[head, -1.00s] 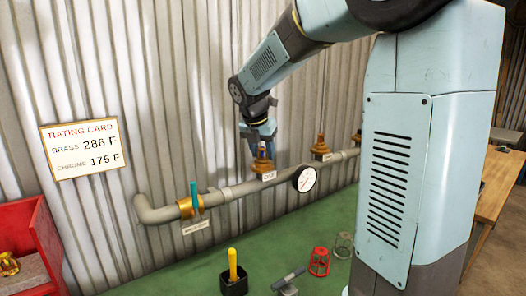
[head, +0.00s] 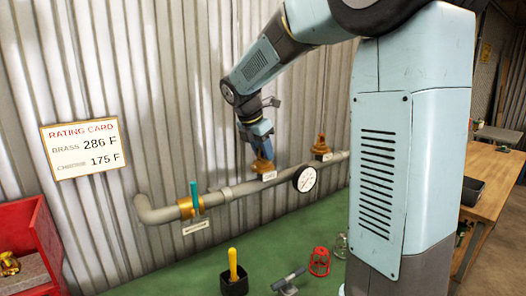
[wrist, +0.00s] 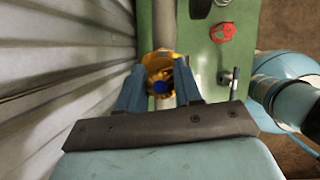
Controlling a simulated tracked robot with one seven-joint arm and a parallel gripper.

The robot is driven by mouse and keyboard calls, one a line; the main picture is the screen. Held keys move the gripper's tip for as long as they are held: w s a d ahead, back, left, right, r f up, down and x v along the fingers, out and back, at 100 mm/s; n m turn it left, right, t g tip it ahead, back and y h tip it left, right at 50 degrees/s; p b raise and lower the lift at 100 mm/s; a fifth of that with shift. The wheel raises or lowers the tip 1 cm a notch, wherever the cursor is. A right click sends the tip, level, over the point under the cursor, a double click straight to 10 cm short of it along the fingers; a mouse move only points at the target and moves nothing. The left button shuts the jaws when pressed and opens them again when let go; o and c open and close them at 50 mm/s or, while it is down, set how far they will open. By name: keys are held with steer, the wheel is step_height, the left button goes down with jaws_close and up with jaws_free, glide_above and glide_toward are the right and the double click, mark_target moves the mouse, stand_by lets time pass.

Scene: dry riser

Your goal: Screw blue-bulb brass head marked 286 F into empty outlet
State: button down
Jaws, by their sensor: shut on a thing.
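My gripper (head: 260,146) points down at the wall pipe (head: 232,190), its blue fingers around a brass head (head: 262,166). The wrist view shows the fingers (wrist: 160,88) on either side of the brass head (wrist: 158,64), with its blue bulb (wrist: 161,86) facing the camera. The head is at a labelled position on the pipe, just left of the round gauge. The outlet beneath it is hidden, so I cannot tell how deep it sits. No marking is readable on the head.
The rating card (head: 86,148) reads brass 286 F, chrome 175 F. Another brass fitting (head: 321,148) stands farther right on the pipe. A teal-handled valve (head: 194,198) is at left. A red bin (head: 35,240), black cup (head: 234,284) and red cage (head: 319,262) sit in front.

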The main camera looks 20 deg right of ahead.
steer(key=shift+m+g, duration=0.3)
steer(key=shift+m, duration=0.5)
steer(key=m+g, duration=0.1)
steer(key=m, duration=0.2)
steer(key=shift+f+h, duration=0.1)
steer(key=shift+h, duration=0.2)
steer(key=shift+s+m+g, duration=0.1)
steer(key=shift+m+g, duration=0.5)
steer(key=shift+m, duration=0.8)
steer(key=m+g, duration=0.1)
steer(key=m, duration=0.1)
steer(key=shift+m, duration=0.4)
steer(key=c, duration=0.7)
jaws_free()
